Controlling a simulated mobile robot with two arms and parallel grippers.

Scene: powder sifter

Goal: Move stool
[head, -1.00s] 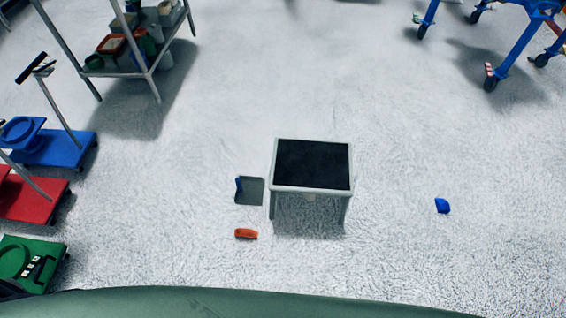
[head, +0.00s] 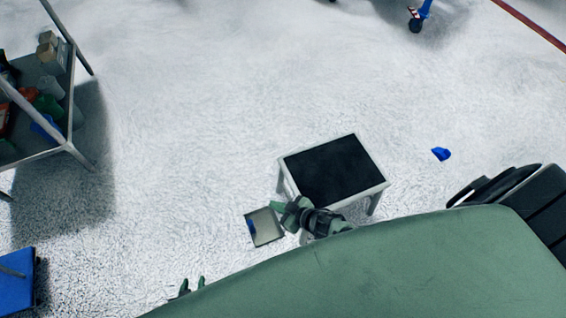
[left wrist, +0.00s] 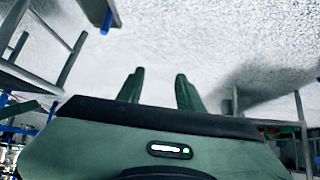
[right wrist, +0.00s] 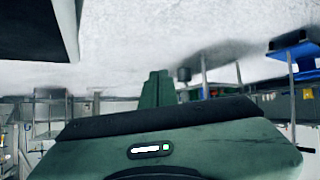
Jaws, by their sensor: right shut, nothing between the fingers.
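The stool (head: 335,170) has a black top, a light grey rim and grey legs. It stands upright on the floor right of centre in the head view. In the right wrist view, the dark panel and pale leg at top left look like part of the stool (right wrist: 65,25). My right gripper (head: 288,211) is at the stool's near left corner in the head view; its fingers are together in the right wrist view (right wrist: 157,88), with nothing between them. My left gripper (head: 193,287) is low and left of the stool; its fingers are apart and empty in the left wrist view (left wrist: 158,88).
A grey tray-like piece with a blue part (head: 266,228) lies on the floor just left of the stool. A small blue object (head: 441,154) lies to its right. A shelf rack (head: 62,150) and a blue platform (head: 15,283) stand at left. The floor beyond the stool is clear.

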